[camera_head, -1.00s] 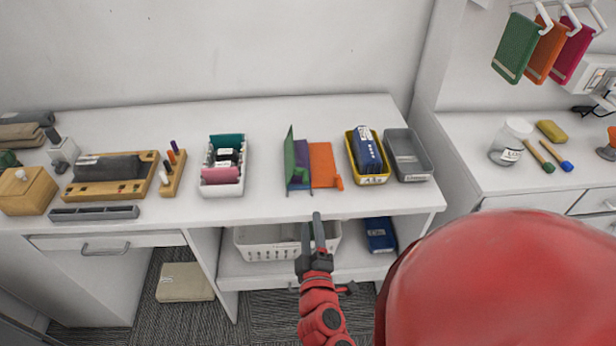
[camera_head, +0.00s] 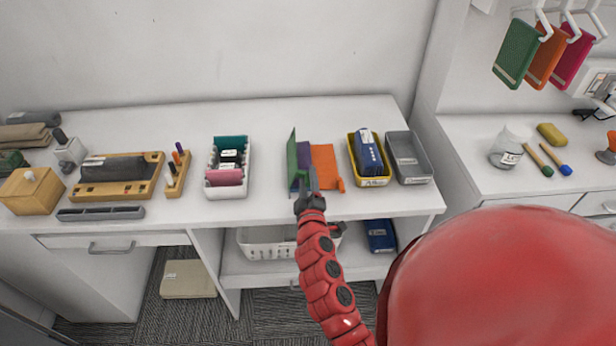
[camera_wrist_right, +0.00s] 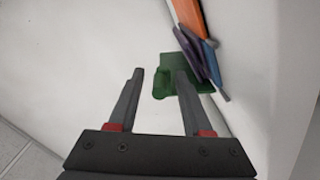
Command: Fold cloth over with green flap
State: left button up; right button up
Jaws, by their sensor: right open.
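The cloth lies on the white desk in three coloured parts: a green flap (camera_head: 291,158) at the left that stands up, a purple part (camera_head: 304,154) in the middle and an orange part (camera_head: 324,162) at the right. My right gripper (camera_head: 308,180) is open at the near edge of the cloth, by the green and purple parts, and hides some of them. In the right wrist view the green flap (camera_wrist_right: 164,80) shows between and behind the open fingers; I cannot tell if they touch it. The left gripper is not in view.
A white box (camera_head: 226,191) with coloured items stands left of the cloth. A yellow bin (camera_head: 374,182) and a grey bin (camera_head: 409,165) stand close at its right. The desk's front edge and a shelf with a white basket (camera_head: 262,243) lie below my arm.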

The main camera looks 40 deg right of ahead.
jog(key=shift+w, duration=0.1)
jog(key=shift+c, duration=0.3)
jog(key=c, duration=0.7)
grip_shut()
